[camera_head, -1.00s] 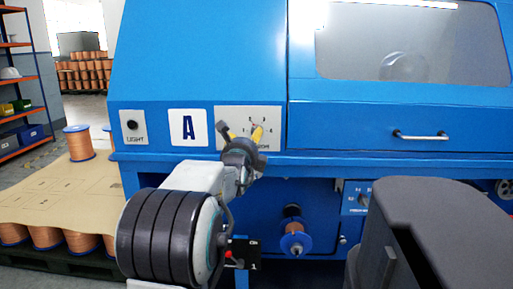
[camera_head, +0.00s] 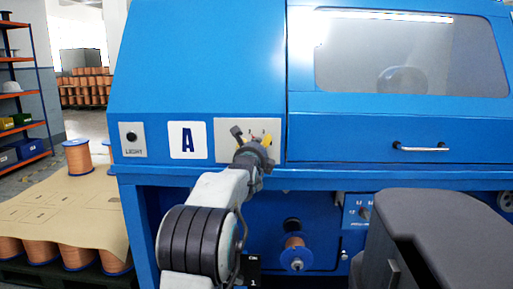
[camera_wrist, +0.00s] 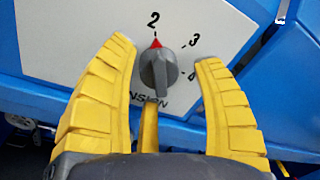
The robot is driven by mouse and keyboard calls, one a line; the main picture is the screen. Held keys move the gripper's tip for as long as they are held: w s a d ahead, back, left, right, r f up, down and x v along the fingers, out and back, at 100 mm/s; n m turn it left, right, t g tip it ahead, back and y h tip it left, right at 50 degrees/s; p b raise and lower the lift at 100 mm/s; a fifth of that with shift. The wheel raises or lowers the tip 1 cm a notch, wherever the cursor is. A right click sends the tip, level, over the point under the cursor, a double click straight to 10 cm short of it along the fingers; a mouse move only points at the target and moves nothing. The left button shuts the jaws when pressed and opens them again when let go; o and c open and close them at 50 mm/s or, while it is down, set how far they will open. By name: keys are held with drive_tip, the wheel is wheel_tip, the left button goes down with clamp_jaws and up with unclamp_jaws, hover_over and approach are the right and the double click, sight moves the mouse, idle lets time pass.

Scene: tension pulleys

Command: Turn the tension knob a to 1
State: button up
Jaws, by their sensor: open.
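The tension knob (camera_wrist: 160,72) is grey with a red pointer mark. It sits on a light panel (camera_wrist: 85,30) and its pointer is at the 2. The 3 and 4 show to its right; the 1 is not visible, with a finger covering the panel's left part. My gripper (camera_wrist: 166,53) is open, its yellow fingers on either side of the knob, with gaps visible on both sides. In the head view my gripper (camera_head: 253,136) is in front of the tension panel (camera_head: 221,126) and hides the knob.
A door handle (camera_head: 421,148) is at the right. A copper spool (camera_head: 295,251) hangs below my gripper.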

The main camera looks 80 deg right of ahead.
drive_tip(key=shift+d, duration=0.15)
drive_tip(key=shift+c, duration=0.4)
drive_tip(key=c, duration=1.1)
drive_tip(key=shift+c, duration=0.2)
